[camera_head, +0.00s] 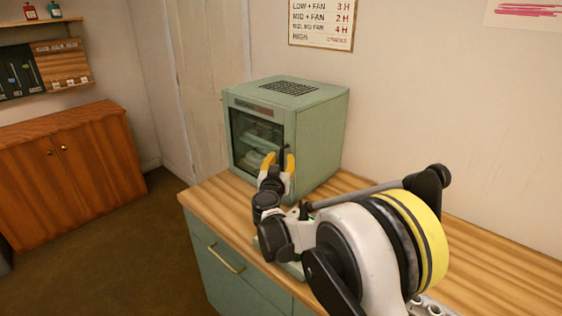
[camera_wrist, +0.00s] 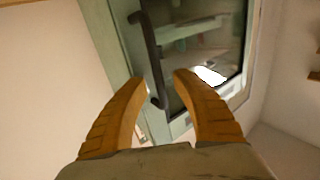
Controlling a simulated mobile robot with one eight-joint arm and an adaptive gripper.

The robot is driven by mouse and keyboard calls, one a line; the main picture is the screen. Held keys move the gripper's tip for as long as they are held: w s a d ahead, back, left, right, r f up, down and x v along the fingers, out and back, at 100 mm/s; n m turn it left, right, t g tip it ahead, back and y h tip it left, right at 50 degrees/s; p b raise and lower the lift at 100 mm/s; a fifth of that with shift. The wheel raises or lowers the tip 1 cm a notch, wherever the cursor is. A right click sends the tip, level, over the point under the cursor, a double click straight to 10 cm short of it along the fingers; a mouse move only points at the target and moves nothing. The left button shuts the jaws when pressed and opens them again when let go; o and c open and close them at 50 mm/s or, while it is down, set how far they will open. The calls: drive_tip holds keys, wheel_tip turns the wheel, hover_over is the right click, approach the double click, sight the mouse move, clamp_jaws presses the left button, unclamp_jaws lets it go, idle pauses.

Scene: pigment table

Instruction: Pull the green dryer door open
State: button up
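The green dryer (camera_head: 322,128) stands on the wooden counter with its dark glass door (camera_head: 250,140) facing left and front. The door looks closed. My gripper (camera_head: 279,162) is in front of the door's right side, close to the dark vertical handle. In the wrist view the handle (camera_wrist: 151,58) is a black bar that runs down between my gripper's (camera_wrist: 160,85) two orange fingertips. The fingers stand apart, with a gap around the handle's lower end. I cannot tell whether either finger touches it. Pale items show behind the door glass (camera_wrist: 205,45).
The wooden counter (camera_head: 490,250) runs to the right along the wall, over green drawers (camera_head: 222,258) with a brass pull. A brown cabinet (camera_head: 70,170) stands at the left. The floor (camera_head: 120,240) between it and the counter is clear.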

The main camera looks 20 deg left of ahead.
drive_tip(key=shift+c, duration=0.5)
clamp_jaws()
